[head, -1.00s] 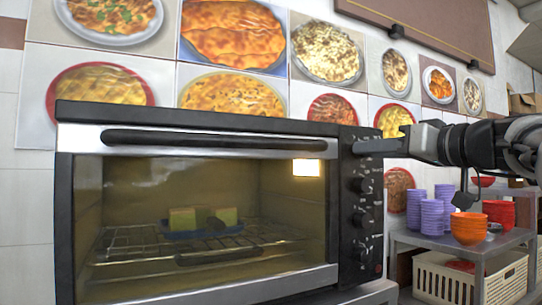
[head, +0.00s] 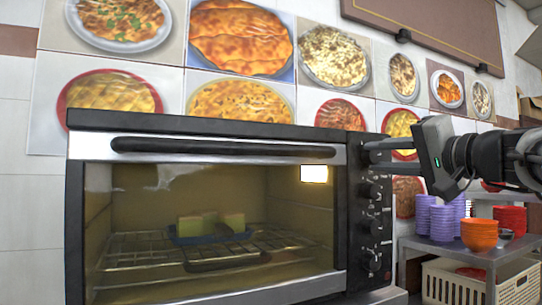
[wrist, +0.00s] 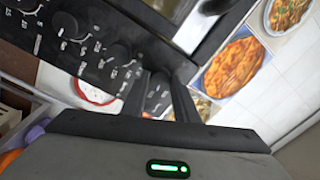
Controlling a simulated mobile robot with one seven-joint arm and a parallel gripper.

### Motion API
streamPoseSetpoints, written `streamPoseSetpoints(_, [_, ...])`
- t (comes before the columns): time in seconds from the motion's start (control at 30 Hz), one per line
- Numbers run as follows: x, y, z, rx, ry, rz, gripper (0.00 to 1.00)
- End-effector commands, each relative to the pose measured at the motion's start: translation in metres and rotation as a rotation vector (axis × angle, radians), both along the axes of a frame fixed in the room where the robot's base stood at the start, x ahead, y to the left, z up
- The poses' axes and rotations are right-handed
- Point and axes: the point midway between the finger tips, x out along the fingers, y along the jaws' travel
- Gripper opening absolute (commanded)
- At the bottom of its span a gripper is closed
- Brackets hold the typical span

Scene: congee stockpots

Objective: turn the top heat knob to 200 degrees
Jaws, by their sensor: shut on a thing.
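A black toaster oven (head: 205,120) stands in front of me with its glass door shut. A column of black knobs runs down the panel at its right side. My gripper (head: 372,151) reaches in from the right and is shut on the top heat knob, which it mostly hides in the head view. In the wrist view the two fingers (wrist: 162,98) flank the top heat knob (wrist: 158,92), seen in the gap between them. The gripper body is tilted. The knob's pointer and degree marks cannot be read.
Lower knobs (head: 372,191) sit below on the panel, and one (wrist: 120,53) is close beside the fingers in the wrist view. Inside the oven, pale blocks lie on a blue dish (head: 210,238) on a rack.

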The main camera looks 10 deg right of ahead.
Motion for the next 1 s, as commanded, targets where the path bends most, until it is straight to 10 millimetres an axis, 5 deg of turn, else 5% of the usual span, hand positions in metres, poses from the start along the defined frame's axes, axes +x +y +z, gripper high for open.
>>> streamPoseSetpoints(0.6, [-0.0008,0.0008,0.0027,0.519,0.188,-0.001,0.05])
streamPoseSetpoints(1.0, [-0.0006,0.001,0.001,0.699,0.254,-0.001,0.05])
